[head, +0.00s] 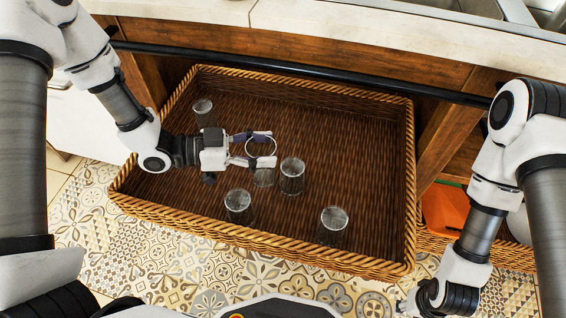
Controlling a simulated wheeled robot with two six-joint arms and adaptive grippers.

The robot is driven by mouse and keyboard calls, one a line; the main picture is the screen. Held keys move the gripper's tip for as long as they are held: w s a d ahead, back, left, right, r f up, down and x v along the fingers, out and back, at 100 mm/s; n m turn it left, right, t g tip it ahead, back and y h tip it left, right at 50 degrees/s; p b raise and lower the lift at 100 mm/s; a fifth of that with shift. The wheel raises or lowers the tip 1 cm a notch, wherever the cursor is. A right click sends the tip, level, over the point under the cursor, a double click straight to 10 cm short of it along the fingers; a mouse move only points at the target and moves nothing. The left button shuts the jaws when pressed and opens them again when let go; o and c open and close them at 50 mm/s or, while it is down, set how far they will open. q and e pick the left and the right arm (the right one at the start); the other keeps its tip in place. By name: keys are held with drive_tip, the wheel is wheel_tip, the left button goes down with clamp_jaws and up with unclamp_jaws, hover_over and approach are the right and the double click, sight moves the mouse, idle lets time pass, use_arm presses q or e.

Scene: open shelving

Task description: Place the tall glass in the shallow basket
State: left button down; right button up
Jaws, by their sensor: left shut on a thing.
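The shallow basket (290,254) is a wide brown wicker tray with a braided rim, in the middle of the head view. My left gripper (266,148) is over its inside, shut on a clear tall glass (264,178). The round rim of this glass shows between the fingers and its body hangs below them. I cannot tell whether its base touches the basket floor. My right gripper (412,302) is low at the right, outside the basket by its front right corner. Its fingers are too unclear to read.
Other clear glasses stand in the basket: one at the back left (205,112), one close right of the held glass (292,177), one in front (239,207) and one front right (333,225). The basket's right and back are bare. A dark rail (400,86) runs behind.

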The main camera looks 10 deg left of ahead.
sight(263, 171)
use_arm(q)
wheel_tip(263, 171, down, 9)
drive_tip(key=b, duration=0.2)
drive_tip(key=shift+a+r+b, duration=0.15)
drive_tip(key=shift+b, duration=0.25)
drive_tip(key=shift+c, duration=1.8)
unclamp_jaws()
drive_tip(key=shift+a+r, duration=0.1)
drive_tip(key=shift+r, duration=0.1)
drive_tip(key=p+v, duration=0.5)
drive_tip(key=v, duration=0.6)
drive_tip(key=shift+s+a, duration=0.2)
drive_tip(key=shift+a, duration=0.15)
